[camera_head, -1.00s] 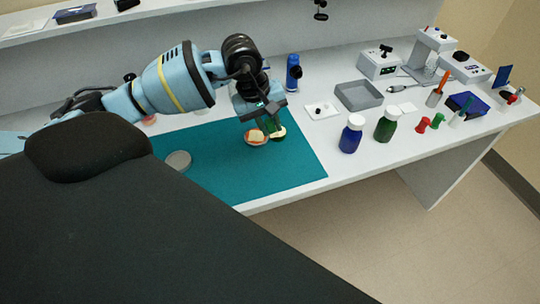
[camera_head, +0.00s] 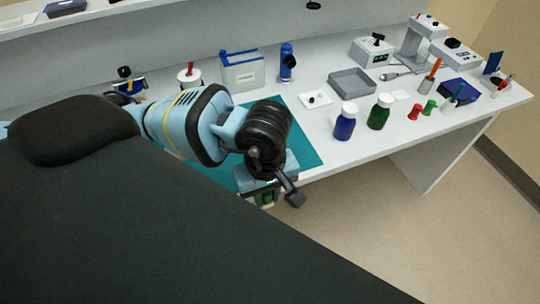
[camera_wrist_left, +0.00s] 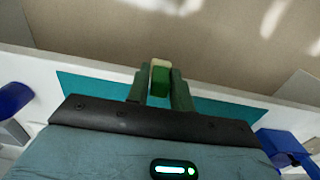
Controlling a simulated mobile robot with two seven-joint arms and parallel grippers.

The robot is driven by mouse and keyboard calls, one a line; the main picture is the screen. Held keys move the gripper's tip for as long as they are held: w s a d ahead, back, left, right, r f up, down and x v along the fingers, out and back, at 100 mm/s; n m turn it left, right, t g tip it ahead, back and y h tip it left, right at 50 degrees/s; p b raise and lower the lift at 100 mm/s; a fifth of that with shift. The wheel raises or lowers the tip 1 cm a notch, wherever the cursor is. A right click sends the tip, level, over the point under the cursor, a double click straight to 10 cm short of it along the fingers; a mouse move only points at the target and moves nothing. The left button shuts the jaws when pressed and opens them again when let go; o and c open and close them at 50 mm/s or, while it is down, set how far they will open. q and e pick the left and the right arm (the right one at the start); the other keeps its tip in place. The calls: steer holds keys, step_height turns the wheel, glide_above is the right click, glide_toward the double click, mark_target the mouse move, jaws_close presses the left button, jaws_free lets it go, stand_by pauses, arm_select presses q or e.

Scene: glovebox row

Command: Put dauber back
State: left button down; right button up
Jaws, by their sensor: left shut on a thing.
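The dauber (camera_wrist_left: 160,80) is a short green piece with a cream end, seen in the left wrist view. My left gripper (camera_wrist_left: 159,92) is shut on it, one green finger on each side. In the head view my left gripper (camera_head: 266,198) hangs at the front edge of the teal mat (camera_head: 305,148); only a little green and cream shows between its fingers. I cannot tell how high it is above the table. My right gripper is not in view.
A white jar with a red stick (camera_head: 189,76), a white and blue box (camera_head: 242,72) and a blue bottle (camera_head: 287,64) stand behind. A blue jar (camera_head: 345,124), green jar (camera_head: 379,114) and grey tray (camera_head: 352,82) are to the right. Floor lies beyond the front edge.

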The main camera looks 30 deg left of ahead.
arm_select(q)
steer(key=w+a, duration=0.2)
steer(key=w, duration=0.2)
steer(key=w+a, duration=0.2)
steer(key=w, duration=0.2)
steer(key=w+a+f, duration=0.1)
steer(key=w+a, duration=0.2)
steer(key=w, duration=0.1)
steer(key=shift+w+a+f, duration=0.1)
steer(key=shift+w, duration=0.15)
steer(key=shift+w+a+f+p, duration=0.1)
steer(key=shift+f+p, duration=0.2)
steer(key=shift+f, duration=1.5)
steer(key=shift+f, duration=0.2)
steer(key=c, duration=1.2)
jaws_free()
steer(key=shift+c, duration=0.2)
steer(key=shift+r, duration=0.1)
